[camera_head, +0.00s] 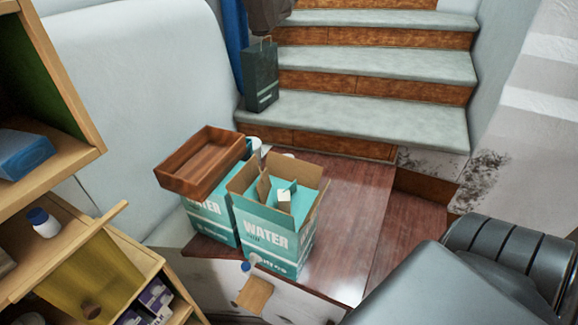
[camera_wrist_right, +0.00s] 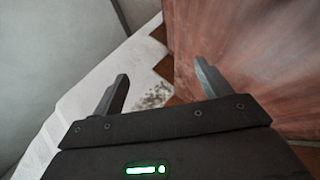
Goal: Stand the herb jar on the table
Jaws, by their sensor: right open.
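The table has a glossy reddish-brown wooden top (camera_head: 345,205), and its wood also shows at the right of the right wrist view (camera_wrist_right: 255,50). I cannot tell for sure which thing is the herb jar. A small white jar with a blue lid (camera_head: 43,223) stands on the shelf at the left. My left gripper is in neither view.
Two teal water boxes (camera_head: 270,240) stand on the table's left part; the right one is open. A brown wooden tray (camera_head: 203,160) rests tilted on the left one. Carpeted stairs (camera_head: 370,108) rise behind, with a dark paper bag (camera_head: 261,80). The table's right part is clear.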

